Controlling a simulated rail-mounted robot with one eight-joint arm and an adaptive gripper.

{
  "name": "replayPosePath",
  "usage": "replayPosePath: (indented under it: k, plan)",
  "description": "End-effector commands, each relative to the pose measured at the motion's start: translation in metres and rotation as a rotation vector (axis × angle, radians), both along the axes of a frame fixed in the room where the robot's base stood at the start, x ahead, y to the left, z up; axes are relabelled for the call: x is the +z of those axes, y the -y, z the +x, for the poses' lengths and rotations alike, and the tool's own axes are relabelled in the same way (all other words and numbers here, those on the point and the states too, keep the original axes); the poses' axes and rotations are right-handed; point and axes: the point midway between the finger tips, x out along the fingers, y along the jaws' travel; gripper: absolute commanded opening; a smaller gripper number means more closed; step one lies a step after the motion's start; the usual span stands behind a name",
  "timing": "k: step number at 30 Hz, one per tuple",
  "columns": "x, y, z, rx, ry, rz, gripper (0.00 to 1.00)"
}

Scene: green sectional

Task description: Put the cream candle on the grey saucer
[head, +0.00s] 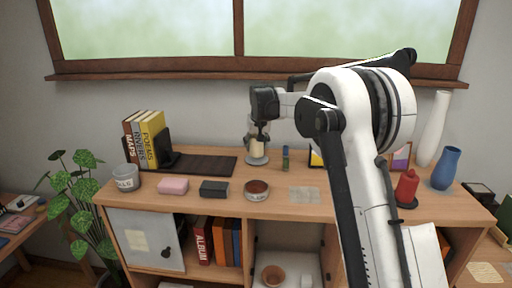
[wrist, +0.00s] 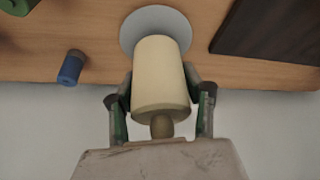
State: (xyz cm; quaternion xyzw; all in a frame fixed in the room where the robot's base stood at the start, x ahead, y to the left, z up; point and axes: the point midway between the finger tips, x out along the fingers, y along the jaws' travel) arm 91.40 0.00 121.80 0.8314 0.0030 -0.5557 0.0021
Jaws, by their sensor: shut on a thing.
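The cream candle (head: 257,146) is a pale cylinder near the back middle of the wooden cabinet top. My gripper (head: 260,136) reaches it from above and is shut on it. In the wrist view the candle (wrist: 160,70) stands between my two fingers (wrist: 160,92). The grey saucer (head: 257,161) is a round disc directly below the candle in the head view. In the wrist view the saucer (wrist: 131,30) shows behind the candle's far end, partly hidden by it. I cannot tell whether the candle touches the saucer.
A dark mat (head: 210,165) lies left of the saucer, and small blue and green cylinders (head: 285,157) stand close on its right. A red candle (head: 407,186) is further right.

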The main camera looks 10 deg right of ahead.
Motion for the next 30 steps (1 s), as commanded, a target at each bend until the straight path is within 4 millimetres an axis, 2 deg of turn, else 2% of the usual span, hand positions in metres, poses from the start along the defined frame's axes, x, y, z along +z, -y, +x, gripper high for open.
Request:
replayPosePath:
  k: [5,16,17,20,21,30]
  plan:
    - [-0.013,0.0,0.0,0.0,0.0,0.0,0.07]
    - [-0.018,0.0,0.0,0.0,0.0,0.0,0.07]
    - [-0.018,0.0,0.0,0.0,0.0,0.0,0.46]
    - [-0.017,0.0,0.0,0.0,0.0,0.0,0.59]
    - [-0.017,0.0,0.0,0.0,0.0,0.0,0.62]
    - [-0.015,0.0,0.0,0.0,0.0,0.0,0.62]
